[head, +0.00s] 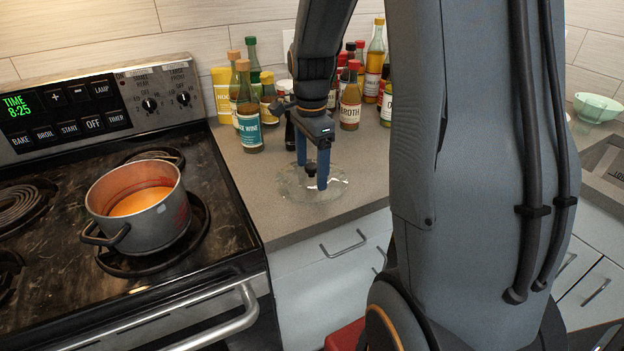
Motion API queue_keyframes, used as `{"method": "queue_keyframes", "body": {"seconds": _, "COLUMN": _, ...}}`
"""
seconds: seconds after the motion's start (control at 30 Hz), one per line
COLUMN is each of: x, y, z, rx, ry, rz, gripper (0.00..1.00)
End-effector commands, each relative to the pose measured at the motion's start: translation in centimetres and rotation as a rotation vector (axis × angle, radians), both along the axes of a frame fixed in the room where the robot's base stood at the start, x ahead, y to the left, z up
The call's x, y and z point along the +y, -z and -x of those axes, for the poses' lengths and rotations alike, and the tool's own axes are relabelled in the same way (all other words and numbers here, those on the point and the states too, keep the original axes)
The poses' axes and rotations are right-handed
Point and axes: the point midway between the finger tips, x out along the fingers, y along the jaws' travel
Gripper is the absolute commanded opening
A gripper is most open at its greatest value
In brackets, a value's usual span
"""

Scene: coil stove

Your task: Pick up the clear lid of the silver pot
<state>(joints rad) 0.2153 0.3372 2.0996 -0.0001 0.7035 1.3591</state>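The clear glass lid (335,189) lies flat on the grey counter to the right of the stove. Its small dark knob (311,170) stands up at the middle. My gripper (312,175) points down over the lid, its two blue fingers apart. The knob shows between the fingertips, and I see no clear contact with it. The right finger hides part of the lid. The silver pot (160,232) stands uncovered on a front burner of the stove, with orange soup inside.
Several bottles (249,118) and jars stand on the counter behind my gripper, close to it. A pale green bowl (596,107) is at the far right by the sink. The counter's front edge runs just before the lid. My arm hides much of the right counter.

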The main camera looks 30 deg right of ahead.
Motion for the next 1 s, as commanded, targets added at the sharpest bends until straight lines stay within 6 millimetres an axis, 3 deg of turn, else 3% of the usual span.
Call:
{"method": "queue_keyframes", "body": {"seconds": 0.03, "x": 0.0, "y": 0.1, "z": 0.0, "rx": 0.001, "ry": 0.0, "rz": 0.0, "gripper": 0.6}}
{"method": "queue_keyframes", "body": {"seconds": 0.2, "x": 0.0, "y": 0.2, "z": 0.1, "rx": 0.003, "ry": 0.0, "rz": -0.001, "gripper": 0.32}}
{"method": "queue_keyframes", "body": {"seconds": 0.23, "x": 0.0, "y": 0.3, "z": 0.1, "rx": 0.004, "ry": 0.0, "rz": -0.001, "gripper": 0.3}}
{"method": "queue_keyframes", "body": {"seconds": 0.67, "x": 0.1, "y": 0.3, "z": 0.4, "rx": 0.01, "ry": 0.0, "rz": -0.002, "gripper": 0.28}}
{"method": "queue_keyframes", "body": {"seconds": 0.73, "x": 0.1, "y": -0.3, "z": 0.3, "rx": 0.009, "ry": 0.0, "rz": -0.002, "gripper": 0.12}}
{"method": "queue_keyframes", "body": {"seconds": 0.77, "x": 0.1, "y": -0.7, "z": 0.3, "rx": 0.009, "ry": 0.0, "rz": -0.002, "gripper": 0.0}}
{"method": "queue_keyframes", "body": {"seconds": 1.0, "x": 0.0, "y": -5.6, "z": 0.0, "rx": 0.0, "ry": 0.0, "rz": 0.0, "gripper": 0.0}}
